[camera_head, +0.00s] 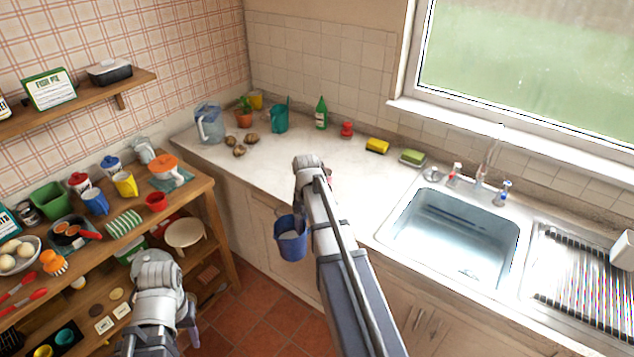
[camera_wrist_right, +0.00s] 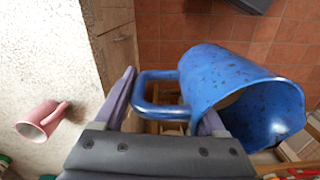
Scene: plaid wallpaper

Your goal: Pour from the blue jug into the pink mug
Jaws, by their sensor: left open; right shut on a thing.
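The blue jug (camera_head: 291,245) hangs in front of the counter edge in the head view, with something pale inside. In the right wrist view the jug (camera_wrist_right: 225,80) is speckled, its mouth facing lower right. My right gripper (camera_wrist_right: 165,102) is shut on the jug's handle. The pink mug (camera_wrist_right: 36,122) stands on the counter at the left of the right wrist view, its handle towards my gripper and apart from it. In the head view my right arm hides most of the mug. My left gripper (camera_head: 192,326) is low by the shelf, mostly hidden by its own arm, open.
The white counter (camera_head: 260,175) holds a clear pitcher (camera_head: 209,124), a teal watering can (camera_head: 280,118) and a green bottle (camera_head: 321,113) at the back. The sink (camera_head: 455,235) lies right of my right arm. A crowded wooden shelf (camera_head: 205,190) stands at the left.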

